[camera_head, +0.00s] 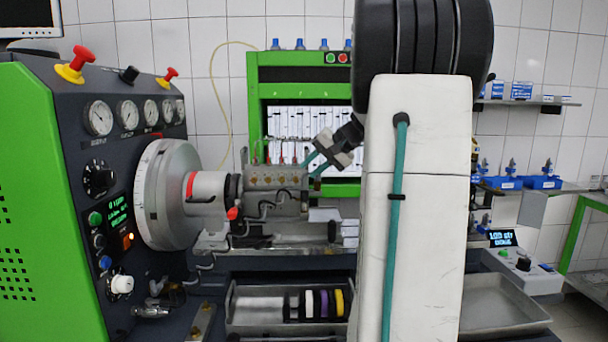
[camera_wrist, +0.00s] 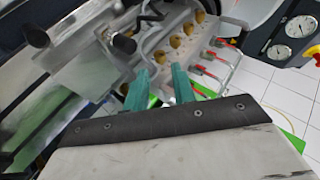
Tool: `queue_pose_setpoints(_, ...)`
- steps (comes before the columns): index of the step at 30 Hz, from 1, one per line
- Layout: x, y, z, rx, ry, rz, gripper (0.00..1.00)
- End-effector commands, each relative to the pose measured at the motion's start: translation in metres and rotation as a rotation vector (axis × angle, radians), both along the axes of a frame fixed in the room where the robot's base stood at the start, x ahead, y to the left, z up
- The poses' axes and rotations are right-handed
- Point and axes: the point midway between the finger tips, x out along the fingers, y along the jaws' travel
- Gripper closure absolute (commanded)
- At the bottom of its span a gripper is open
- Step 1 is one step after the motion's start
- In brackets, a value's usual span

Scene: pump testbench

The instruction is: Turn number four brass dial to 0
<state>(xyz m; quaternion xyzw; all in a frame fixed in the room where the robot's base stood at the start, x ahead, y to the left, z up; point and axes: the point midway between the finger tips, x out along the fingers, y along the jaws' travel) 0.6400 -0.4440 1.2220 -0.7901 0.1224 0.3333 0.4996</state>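The grey pump block (camera_head: 262,203) sits at mid-picture in the head view, with a row of small brass dials (camera_head: 282,180) on its face. In the wrist view the brass dials run diagonally; the nearest dial (camera_wrist: 160,57) lies just beyond my fingertips, roughly in line with the gap between them. No numbers or scale marks on the dials are readable. My gripper (camera_wrist: 161,72) has two teal fingers standing apart with nothing between them. In the head view my gripper (camera_head: 313,168) is at the right end of the pump. Contact with a dial cannot be told.
Red-tipped fittings and thin pipes (camera_wrist: 212,58) run beside the dials. A large grey wheel (camera_head: 165,195) stands left of the pump. A tray with coloured rings (camera_head: 262,312) lies below. The green frame (camera_head: 254,100) stands behind.

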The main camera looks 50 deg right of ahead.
Motion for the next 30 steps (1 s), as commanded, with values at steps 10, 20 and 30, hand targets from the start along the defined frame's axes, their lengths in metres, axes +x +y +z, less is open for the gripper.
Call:
queue_pose_setpoints(10,-0.024,-0.004,0.021,0.0,0.001,0.0,0.74)
queue_pose_setpoints(20,-0.024,-0.004,0.02,0.001,0.0,0.001,0.74)
queue_pose_setpoints(30,-0.029,-0.003,0.012,0.029,0.038,-0.018,0.74)
